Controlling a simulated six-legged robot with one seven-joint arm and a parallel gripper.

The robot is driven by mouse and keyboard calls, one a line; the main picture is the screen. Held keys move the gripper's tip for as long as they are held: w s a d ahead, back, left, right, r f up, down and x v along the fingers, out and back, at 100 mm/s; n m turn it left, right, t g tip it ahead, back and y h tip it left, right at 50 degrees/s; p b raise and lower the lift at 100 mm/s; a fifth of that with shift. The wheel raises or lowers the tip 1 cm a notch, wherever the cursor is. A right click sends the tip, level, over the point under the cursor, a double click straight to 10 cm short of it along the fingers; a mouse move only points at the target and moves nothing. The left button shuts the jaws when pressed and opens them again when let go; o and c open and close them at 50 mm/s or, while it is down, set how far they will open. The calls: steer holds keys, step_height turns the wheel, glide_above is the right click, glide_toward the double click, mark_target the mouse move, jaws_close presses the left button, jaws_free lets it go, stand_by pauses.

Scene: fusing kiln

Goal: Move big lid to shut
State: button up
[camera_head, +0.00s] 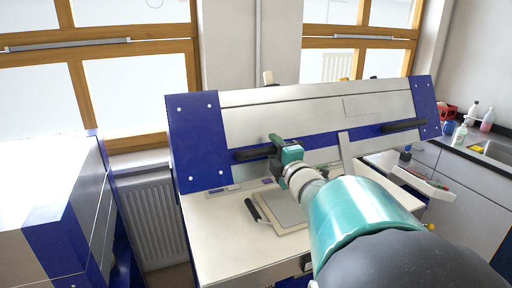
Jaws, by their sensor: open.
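The big lid (295,113) is a long silver panel with blue ends and a blue lower band. It stands raised and tilted back behind the kiln body (222,225). A black handle (252,154) sits at the left of its blue band, and another black handle (402,126) at the right. My gripper (276,150) is open at the right end of the left handle. Its fingers seem to be around or right beside that handle; I cannot tell whether they touch it. My arm hides part of the kiln's right side.
A smaller square panel (287,207) with a black handle lies on the kiln top below my gripper. A blue and grey cabinet (62,215) stands at the left, a radiator (155,220) behind it. A counter with bottles (459,134) and a sink (492,150) is at the right.

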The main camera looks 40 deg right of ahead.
steer(key=shift+s+r, duration=0.2)
steer(key=shift+w+d+f, duration=0.1)
steer(key=shift+w+f, duration=0.05)
steer(key=shift+w, duration=0.15)
steer(key=shift+s, duration=0.3)
steer(key=shift+c, duration=0.2)
steer(key=shift+w, duration=0.1)
jaws_close()
steer(key=shift+f, duration=0.1)
